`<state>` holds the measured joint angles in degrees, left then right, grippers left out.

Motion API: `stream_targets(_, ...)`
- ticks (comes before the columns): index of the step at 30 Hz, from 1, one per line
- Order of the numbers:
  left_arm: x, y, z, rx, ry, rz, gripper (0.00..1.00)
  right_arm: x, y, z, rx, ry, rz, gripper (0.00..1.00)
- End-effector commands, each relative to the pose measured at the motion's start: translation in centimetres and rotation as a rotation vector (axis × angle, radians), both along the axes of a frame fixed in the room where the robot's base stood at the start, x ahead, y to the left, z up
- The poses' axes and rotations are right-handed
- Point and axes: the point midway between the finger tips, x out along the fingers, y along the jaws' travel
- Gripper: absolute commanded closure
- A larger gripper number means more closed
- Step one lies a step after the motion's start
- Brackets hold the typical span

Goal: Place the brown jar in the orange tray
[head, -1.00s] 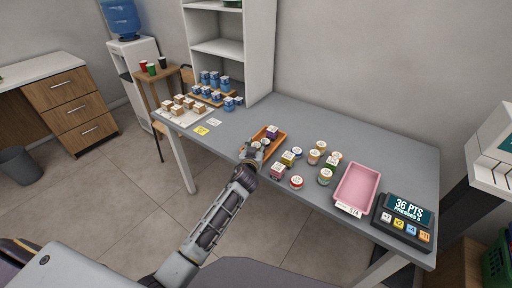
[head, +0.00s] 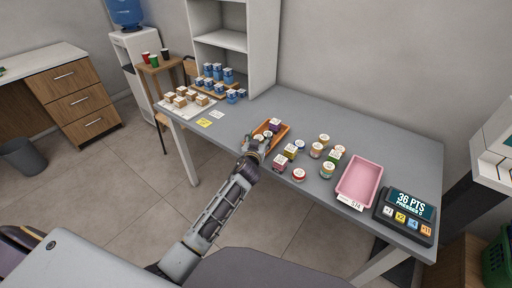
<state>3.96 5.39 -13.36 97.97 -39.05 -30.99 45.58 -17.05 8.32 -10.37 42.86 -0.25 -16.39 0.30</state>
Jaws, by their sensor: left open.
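The orange tray (head: 284,133) lies on the grey counter near its front edge. A purple jar (head: 274,124) stands in it. My left gripper (head: 254,147) is open at the front-left end of the tray. A small light-lidded jar (head: 266,136) shows beside the fingers, in or at the tray; its colour is hard to tell. Right of the tray stand several small jars, including an orange-brown one (head: 316,150) and a tan one (head: 324,140). I cannot tell for sure which jar is the brown one. My right gripper is out of view.
A pink tray (head: 360,182) and a dark points display (head: 405,215) stand to the right. Blue jars (head: 218,75) and tan boxes (head: 184,97) stand at the far left. A white shelf (head: 262,50) rises behind. The counter behind the jars is clear.

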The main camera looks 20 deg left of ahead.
Motion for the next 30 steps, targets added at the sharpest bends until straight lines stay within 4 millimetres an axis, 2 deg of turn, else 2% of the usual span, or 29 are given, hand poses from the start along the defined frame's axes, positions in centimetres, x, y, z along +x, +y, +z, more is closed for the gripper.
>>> stream_targets(9, -1.7, -0.3, 0.4, 0.000, 0.002, 0.000, 0.40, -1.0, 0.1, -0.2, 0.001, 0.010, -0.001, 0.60)
stream_targets(30, -8.0, -1.1, 1.7, -0.001, 0.001, -0.001, 0.40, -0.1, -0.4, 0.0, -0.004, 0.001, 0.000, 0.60)
